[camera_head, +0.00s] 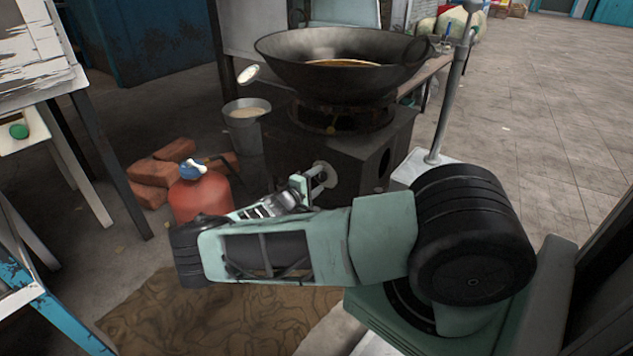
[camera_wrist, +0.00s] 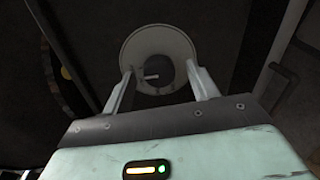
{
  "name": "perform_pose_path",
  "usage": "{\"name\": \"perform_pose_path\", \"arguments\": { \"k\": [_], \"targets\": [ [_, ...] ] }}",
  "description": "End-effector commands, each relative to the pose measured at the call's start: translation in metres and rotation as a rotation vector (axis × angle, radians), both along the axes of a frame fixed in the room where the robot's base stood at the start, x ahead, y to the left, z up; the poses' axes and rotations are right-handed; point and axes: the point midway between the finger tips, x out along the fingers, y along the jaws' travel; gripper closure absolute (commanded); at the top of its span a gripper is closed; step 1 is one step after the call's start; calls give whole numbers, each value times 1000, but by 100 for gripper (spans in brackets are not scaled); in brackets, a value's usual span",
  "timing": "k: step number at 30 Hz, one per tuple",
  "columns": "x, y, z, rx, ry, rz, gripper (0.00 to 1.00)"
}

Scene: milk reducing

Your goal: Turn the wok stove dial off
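The wok stove (camera_head: 345,150) is a dark metal block with a large black wok (camera_head: 335,65) on top. Its dial (camera_head: 324,173) is a pale round piece on the stove's front face, partly hidden by my gripper. In the wrist view the dial (camera_wrist: 135,47) is a pale ring with a dark middle and a small light bar pointing left. My gripper (camera_wrist: 160,72) is open, its two fingers apart over the dial's lower left and right edges. Nothing shows held between them. I cannot tell whether the fingers touch the dial. In the head view my gripper (camera_head: 312,186) is right at the dial.
A red gas cylinder (camera_head: 198,199) with a blue valve stands left of my arm, near several bricks (camera_head: 160,172). A metal bucket (camera_head: 246,122) stands left of the stove. A brown mat (camera_head: 210,320) lies on the floor. Open tiled floor (camera_head: 550,120) is at right.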

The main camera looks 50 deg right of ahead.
Motion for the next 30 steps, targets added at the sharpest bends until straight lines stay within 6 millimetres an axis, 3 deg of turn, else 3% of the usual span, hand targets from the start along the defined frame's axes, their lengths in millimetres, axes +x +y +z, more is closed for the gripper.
{"name": "perform_pose_path", "arguments": {
  "k": [8, 24, 30],
  "targets": [
    [0, 14, 4, -1, 1, 2, 41],
    [-8, 134, 12, 1, 0, 4, 41],
    [-10, 163, 13, 1, 0, 2, 41]
  ]
}}
